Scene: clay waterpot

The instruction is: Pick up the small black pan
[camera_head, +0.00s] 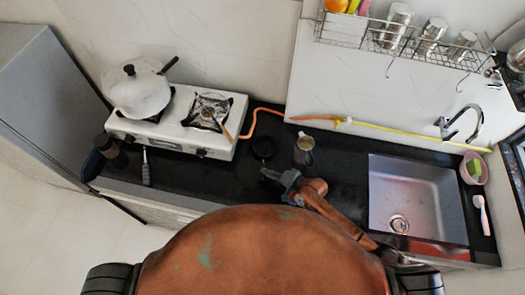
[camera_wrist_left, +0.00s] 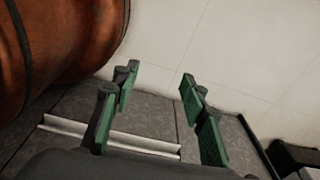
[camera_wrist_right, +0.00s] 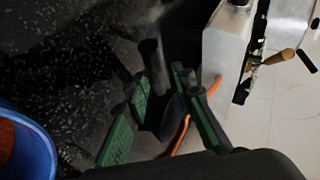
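The small black pan (camera_head: 263,147) sits on the black countertop between the stove and a small clear cup, and is hard to separate from the dark surface. My right gripper (camera_head: 272,176) is just in front of it, low over the counter. In the right wrist view its green-padded fingers (camera_wrist_right: 168,112) stand apart, with a dark upright piece (camera_wrist_right: 152,62), probably the pan's handle, at or just beyond the gap. I cannot tell whether they touch.
A white two-burner stove (camera_head: 180,125) with a lidded white pot (camera_head: 138,92) and an orange hose stands left. The clear cup (camera_head: 304,144) is close right of the pan. The sink (camera_head: 405,195) is farther right. A blue-rimmed object (camera_wrist_right: 25,140) is beside my right gripper.

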